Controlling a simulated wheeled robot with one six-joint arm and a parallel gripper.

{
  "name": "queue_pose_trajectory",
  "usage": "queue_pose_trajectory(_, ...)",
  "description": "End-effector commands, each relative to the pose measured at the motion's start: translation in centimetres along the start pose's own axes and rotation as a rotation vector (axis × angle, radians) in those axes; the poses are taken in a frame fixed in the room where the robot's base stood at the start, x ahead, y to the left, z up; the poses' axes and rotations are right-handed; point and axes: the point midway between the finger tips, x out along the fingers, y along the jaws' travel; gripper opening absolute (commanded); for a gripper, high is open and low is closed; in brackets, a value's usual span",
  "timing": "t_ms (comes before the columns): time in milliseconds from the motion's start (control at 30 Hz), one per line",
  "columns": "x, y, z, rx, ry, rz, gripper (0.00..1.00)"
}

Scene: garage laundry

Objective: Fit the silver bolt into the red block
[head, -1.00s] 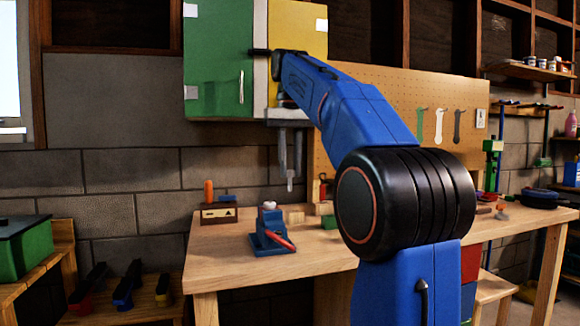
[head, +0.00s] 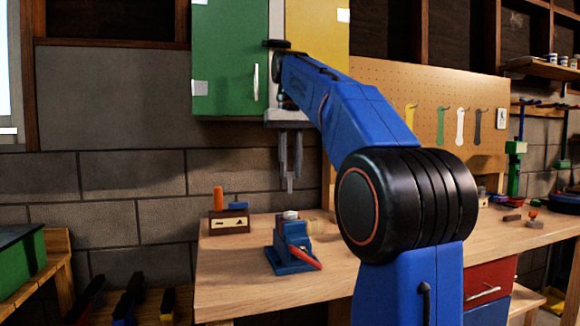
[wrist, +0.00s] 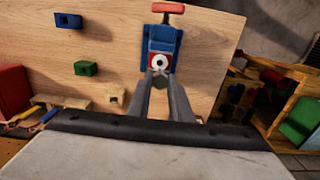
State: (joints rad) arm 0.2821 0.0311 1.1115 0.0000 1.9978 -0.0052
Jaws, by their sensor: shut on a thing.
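My gripper (head: 290,165) points down above the workbench and is shut on the silver bolt (head: 290,185), which hangs below the fingers. In the wrist view the fingers (wrist: 160,78) close around the grey bolt end (wrist: 159,83). A blue vise (head: 291,250) with a red handle stands on the bench below the gripper. In the wrist view the vise (wrist: 162,38) holds the red block (wrist: 150,60), mostly hidden, with a pale ring and dark hole on top. The bolt is apart from the block, above it in the head view.
The wooden workbench (head: 225,278) has a small box (head: 229,224) with an orange-handled thing left of the vise. Green and yellow cabinets (head: 230,60) hang behind my arm. In the wrist view, two small blocks (wrist: 68,20) (wrist: 86,68) lie left of the vise.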

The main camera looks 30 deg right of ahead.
Motion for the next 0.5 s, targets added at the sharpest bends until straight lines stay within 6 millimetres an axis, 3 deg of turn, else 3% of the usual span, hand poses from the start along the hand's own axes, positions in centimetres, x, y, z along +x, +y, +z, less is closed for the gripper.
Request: queue_pose_trajectory(500, 3.9, 0.0, 0.0, 0.0, -0.001, 0.0, 0.0)
